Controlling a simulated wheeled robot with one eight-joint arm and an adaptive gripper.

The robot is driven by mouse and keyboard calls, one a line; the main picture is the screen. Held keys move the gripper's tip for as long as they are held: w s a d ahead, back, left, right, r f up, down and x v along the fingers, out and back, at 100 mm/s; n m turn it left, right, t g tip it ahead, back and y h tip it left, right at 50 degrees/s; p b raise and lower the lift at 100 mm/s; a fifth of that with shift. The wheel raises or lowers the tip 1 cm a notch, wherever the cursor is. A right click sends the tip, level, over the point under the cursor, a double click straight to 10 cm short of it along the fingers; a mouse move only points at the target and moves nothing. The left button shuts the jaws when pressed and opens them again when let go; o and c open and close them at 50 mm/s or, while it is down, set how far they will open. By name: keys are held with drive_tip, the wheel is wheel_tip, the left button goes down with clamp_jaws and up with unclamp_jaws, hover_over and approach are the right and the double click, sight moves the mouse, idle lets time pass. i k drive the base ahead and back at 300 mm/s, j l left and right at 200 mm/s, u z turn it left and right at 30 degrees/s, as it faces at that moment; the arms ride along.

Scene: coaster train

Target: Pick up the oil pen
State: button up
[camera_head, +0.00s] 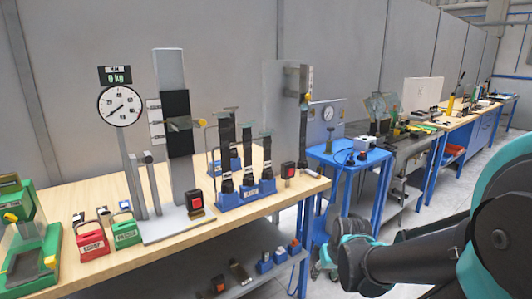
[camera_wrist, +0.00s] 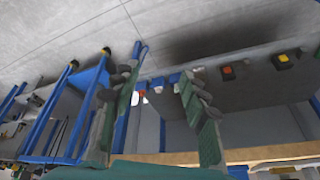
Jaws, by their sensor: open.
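I cannot pick out the oil pen for sure in either view. Several small blue holders (camera_head: 265,262) stand on the lower shelf under the wooden bench, and small pieces sit in them. They also show in the wrist view as blue blocks (camera_wrist: 158,83), seen between and beyond my fingers. My gripper (camera_wrist: 155,85) is open, with its two dark green fingers apart and nothing between them. In the head view my arm reaches in from the right, and its dark end is in front of the blue side table.
The wooden bench (camera_head: 75,200) carries a dial gauge (camera_head: 120,106), red and green padlocks and a blue tool rack (camera_head: 245,193). A blue side table (camera_head: 345,157) stands to its right. The grey lower shelf (camera_head: 185,283) also holds small dark blocks. More benches run into the distance.

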sight(314, 175)
drive_tip(key=i+j+z, duration=0.15)
drive_tip(key=i, duration=0.35)
drive_tip(key=i+j+z, duration=0.2)
drive_tip(key=i, duration=0.35)
